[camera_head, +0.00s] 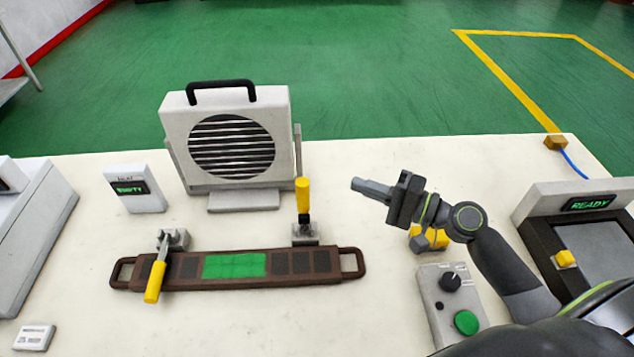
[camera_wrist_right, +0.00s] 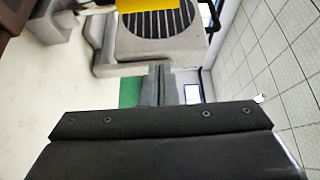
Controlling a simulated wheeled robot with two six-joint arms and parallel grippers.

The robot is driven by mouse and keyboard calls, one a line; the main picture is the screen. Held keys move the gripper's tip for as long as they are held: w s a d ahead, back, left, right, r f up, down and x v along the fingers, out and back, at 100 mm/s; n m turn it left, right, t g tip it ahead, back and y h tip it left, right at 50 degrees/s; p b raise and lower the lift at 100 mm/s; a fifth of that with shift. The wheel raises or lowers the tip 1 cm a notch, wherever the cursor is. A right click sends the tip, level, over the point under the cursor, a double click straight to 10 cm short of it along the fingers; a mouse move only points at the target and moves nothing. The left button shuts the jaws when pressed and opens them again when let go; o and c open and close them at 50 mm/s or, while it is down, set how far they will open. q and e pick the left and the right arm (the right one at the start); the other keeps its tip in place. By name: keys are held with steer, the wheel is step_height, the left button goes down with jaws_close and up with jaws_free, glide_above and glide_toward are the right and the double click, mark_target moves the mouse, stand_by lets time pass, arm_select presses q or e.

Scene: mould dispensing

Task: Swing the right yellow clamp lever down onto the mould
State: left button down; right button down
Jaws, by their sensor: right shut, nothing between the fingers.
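The mould (camera_head: 322,268) is a long brown tray with a green middle and a handle at each end. It lies on the table at centre left. The right clamp lever (camera_head: 303,194) has a yellow grip and stands upright on its grey base behind the mould's right part. The left clamp lever (camera_head: 155,280) lies down across the mould's left part. My right gripper (camera_head: 356,184) is shut and empty, to the right of the upright lever and apart from it. Its closed fingers (camera_wrist_right: 160,85) show in the right wrist view, below a yellow piece (camera_wrist_right: 160,4). My left gripper is out of view.
A white fan unit (camera_head: 275,113) with a black handle stands behind the mould. A control box (camera_head: 440,305) with a black knob and green button is at the front right. A "READY" station (camera_head: 540,235) is at far right. A small display (camera_head: 143,203) stands at left.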

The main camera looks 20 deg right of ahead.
mark_target(304, 208)
steer(key=p+x, duration=0.5)
steer(key=x, duration=0.5)
steer(key=s, duration=0.1)
steer(key=s+a+p, duration=0.1)
steer(key=s+a, duration=0.1)
steer(key=shift+s, duration=0.35)
steer(key=shift+w, duration=0.1)
